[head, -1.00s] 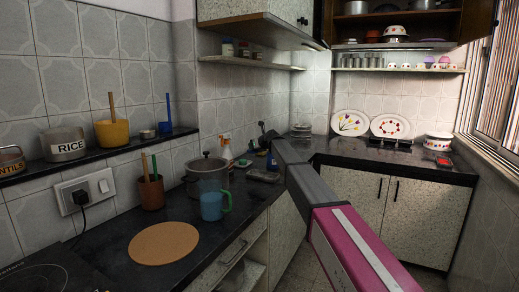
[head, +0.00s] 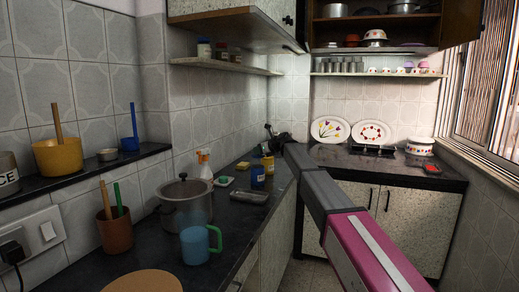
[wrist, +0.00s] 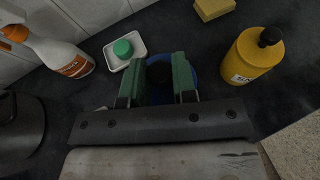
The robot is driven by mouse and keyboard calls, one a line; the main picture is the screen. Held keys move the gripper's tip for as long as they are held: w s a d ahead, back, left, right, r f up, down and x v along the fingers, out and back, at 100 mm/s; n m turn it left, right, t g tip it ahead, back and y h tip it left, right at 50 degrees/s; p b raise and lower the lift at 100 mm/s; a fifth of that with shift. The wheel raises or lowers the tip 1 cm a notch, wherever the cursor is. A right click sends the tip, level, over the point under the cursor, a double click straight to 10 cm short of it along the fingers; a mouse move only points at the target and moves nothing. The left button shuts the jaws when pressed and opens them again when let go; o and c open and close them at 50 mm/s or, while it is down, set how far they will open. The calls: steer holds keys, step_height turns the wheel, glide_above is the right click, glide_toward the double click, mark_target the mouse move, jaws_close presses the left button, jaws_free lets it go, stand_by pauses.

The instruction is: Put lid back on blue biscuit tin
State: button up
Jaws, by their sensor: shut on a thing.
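In the head view, the blue tin (head: 258,177) stands on the dark counter, past the steel pot. My gripper (head: 272,135) is small and dark there, above and behind the tin in the picture. In the wrist view, the green fingers of my gripper (wrist: 158,78) are closed on a black knob (wrist: 160,72), which looks like the lid's handle. A blue round surface (wrist: 203,72) shows behind and beside the fingers. The fingers cover much of it, and I cannot tell whether it is the lid or the tin, or whether they touch.
A yellow bottle (wrist: 252,57) stands to the right in the wrist view, with a yellow sponge (wrist: 214,8) behind. A white dish with a green item (wrist: 124,49) and a spray bottle (wrist: 50,48) are left. A steel pot (head: 185,207) and turquoise mug (head: 197,245) stand nearer.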

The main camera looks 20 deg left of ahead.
steer(key=shift+s+f, duration=0.1)
steer(key=shift+f, duration=2.2)
steer(key=shift+f, duration=0.15)
stand_by(0.5)
steer(key=o, duration=1.5)
steer(key=shift+c, duration=0.2)
steer(key=shift+r, duration=3.55)
